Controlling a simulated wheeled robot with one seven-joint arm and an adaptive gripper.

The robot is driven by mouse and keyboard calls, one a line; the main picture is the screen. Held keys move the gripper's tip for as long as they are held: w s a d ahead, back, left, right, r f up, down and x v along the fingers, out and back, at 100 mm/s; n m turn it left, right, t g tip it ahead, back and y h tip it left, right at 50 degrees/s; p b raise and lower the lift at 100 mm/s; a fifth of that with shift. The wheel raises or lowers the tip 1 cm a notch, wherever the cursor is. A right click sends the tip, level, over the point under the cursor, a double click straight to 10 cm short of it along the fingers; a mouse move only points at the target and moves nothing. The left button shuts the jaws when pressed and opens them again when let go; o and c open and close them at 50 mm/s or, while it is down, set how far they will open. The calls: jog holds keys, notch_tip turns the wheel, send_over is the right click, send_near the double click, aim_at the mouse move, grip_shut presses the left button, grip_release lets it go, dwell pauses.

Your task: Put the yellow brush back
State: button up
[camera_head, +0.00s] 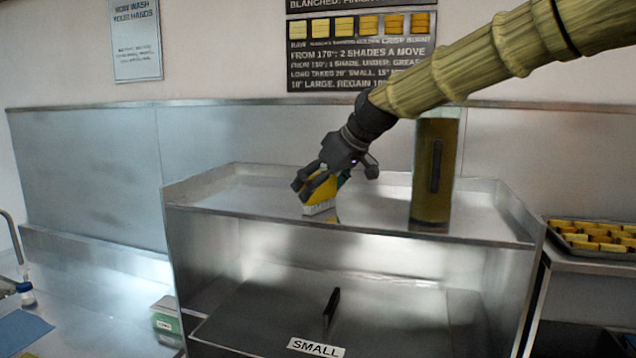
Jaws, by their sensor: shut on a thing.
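The yellow brush (319,192) has a yellow body with pale bristles pointing down. It is at the front part of the steel top shelf (260,193). My gripper (318,180) reaches down from the upper right and is shut on the brush's yellow body. The bristles are at or just above the shelf surface; I cannot tell whether they touch. The fingers hide part of the brush. A bit of green shows just behind the fingers.
A tall dark olive container (434,172) stands on the shelf to the right, under my arm. A tray of yellow pieces (595,238) is at far right. A sign reading SMALL (316,347) sits below. The shelf's left part is clear.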

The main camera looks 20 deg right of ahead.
jog(key=shift+f, duration=0.1)
jog(key=o, duration=1.8)
jog(key=shift+s+d+r, duration=0.15)
jog(key=shift+s+r, duration=0.1)
jog(key=shift+r, duration=0.25)
jog(key=v, duration=0.3)
jog(key=shift+s+r, duration=0.15)
jog(key=shift+r, duration=0.05)
jog(key=shift+p+v, duration=1.9)
jog(key=shift+v, duration=1.85)
